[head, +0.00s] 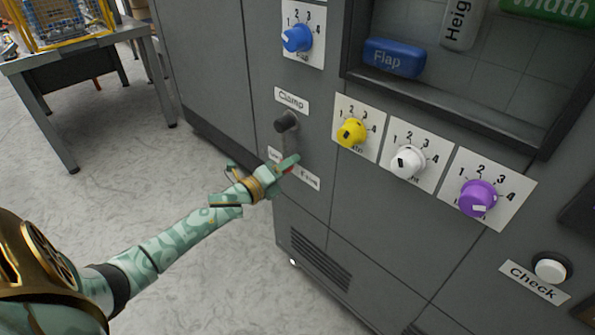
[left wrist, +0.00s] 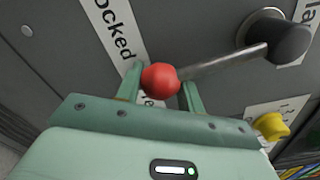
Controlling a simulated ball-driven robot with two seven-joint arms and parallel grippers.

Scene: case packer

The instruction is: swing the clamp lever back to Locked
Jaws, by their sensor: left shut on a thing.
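The clamp lever has a dark round pivot (head: 287,121) below the "Clamp" label (head: 291,100) on the grey cabinet. Its thin rod (left wrist: 222,62) ends in a red ball knob (left wrist: 160,79). My right gripper is out of view.
Right of the lever are a yellow knob (head: 351,132), a white knob (head: 407,162) and a purple knob (head: 477,198). A blue knob (head: 297,38) is above. A white Check button (head: 551,267) is at lower right.

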